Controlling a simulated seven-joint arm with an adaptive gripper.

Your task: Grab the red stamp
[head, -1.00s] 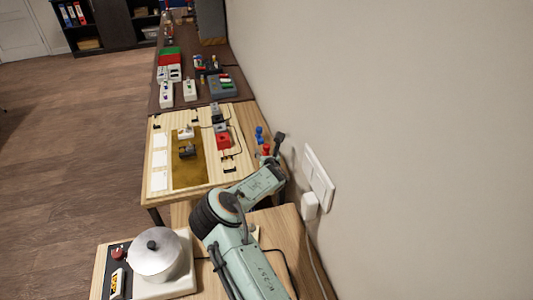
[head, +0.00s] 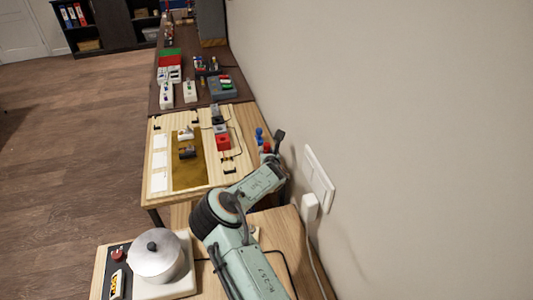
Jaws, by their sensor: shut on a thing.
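The red stamp (head: 266,147) is a small red-topped piece at the right edge of the wooden worktable, close to the wall. Only part of it shows, beside the end of my arm. My gripper (head: 268,157) is at the red stamp and shut on it. The fingers are small and partly hidden by my own wrist, so the exact contact does not show. A blue stamp (head: 259,133) stands just behind the red one, apart from my gripper.
A wooden board (head: 158,184) with a brown mat (head: 187,173) lies left of my gripper. The wall with a white switch plate (head: 319,179) is close on the right. A pot (head: 157,258) stands at the front left.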

